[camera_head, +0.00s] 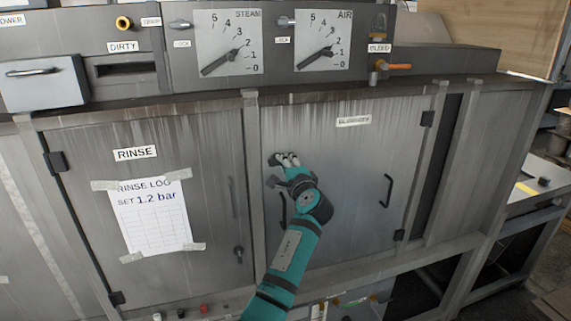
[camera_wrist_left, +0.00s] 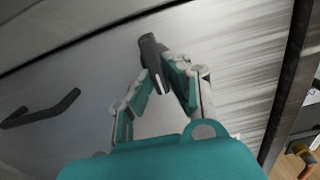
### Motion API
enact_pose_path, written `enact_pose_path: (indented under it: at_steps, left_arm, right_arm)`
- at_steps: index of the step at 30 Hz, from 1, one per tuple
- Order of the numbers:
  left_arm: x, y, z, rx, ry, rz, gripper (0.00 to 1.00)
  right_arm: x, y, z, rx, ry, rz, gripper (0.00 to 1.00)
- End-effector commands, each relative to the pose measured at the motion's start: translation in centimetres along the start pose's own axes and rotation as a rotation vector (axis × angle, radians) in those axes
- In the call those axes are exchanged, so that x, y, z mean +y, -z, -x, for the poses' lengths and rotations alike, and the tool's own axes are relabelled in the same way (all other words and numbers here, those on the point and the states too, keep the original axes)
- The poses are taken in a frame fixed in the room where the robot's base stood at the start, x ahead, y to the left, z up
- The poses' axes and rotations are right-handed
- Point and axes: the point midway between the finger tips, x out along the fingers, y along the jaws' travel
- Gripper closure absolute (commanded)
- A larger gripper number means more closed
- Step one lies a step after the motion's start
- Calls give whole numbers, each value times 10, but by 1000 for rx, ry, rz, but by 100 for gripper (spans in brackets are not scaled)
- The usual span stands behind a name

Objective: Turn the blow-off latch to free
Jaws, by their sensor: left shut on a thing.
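The latch (camera_wrist_left: 150,46) is a short dark lever on the grey cabinet door (camera_head: 340,170). It shows at the top middle of the left wrist view, between my fingertips. My left gripper (camera_head: 285,160) is at the upper left of that door in the head view and is shut on the latch; the fingers also show in the left wrist view (camera_wrist_left: 160,80). In the head view the gripper hides most of the latch, so its angle is hard to tell there. The door's label (camera_head: 353,121) is too blurred to read surely. My right gripper is in neither view.
A dark bar handle (camera_head: 388,190) is on the door's right, and another (camera_head: 283,212) is partly behind my arm. The RINSE door (camera_head: 80,180) at left carries a taped log sheet (camera_head: 155,218) and its own latch (camera_head: 238,254). STEAM and AIR gauges (camera_head: 228,42) sit above.

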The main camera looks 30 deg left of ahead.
Motion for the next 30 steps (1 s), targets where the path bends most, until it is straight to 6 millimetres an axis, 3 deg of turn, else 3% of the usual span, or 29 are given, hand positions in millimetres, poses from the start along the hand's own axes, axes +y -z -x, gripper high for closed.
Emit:
enact_pose_path:
  at_steps: [1,2,7,17,20,30]
  left_arm:
    - [-2,0,0,1,3,-2,100]
    - [-2,0,0,1,3,-2,84]
    - [-1,0,0,0,2,-1,63]
    - [0,1,4,1,0,0,63]
    - [1,1,17,3,0,2,63]
    - [1,1,87,3,0,2,63]
  right_arm:
    - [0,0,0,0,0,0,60]
    - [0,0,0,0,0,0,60]
    - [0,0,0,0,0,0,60]
    - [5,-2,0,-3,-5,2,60]
    - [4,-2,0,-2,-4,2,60]
    - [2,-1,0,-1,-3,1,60]
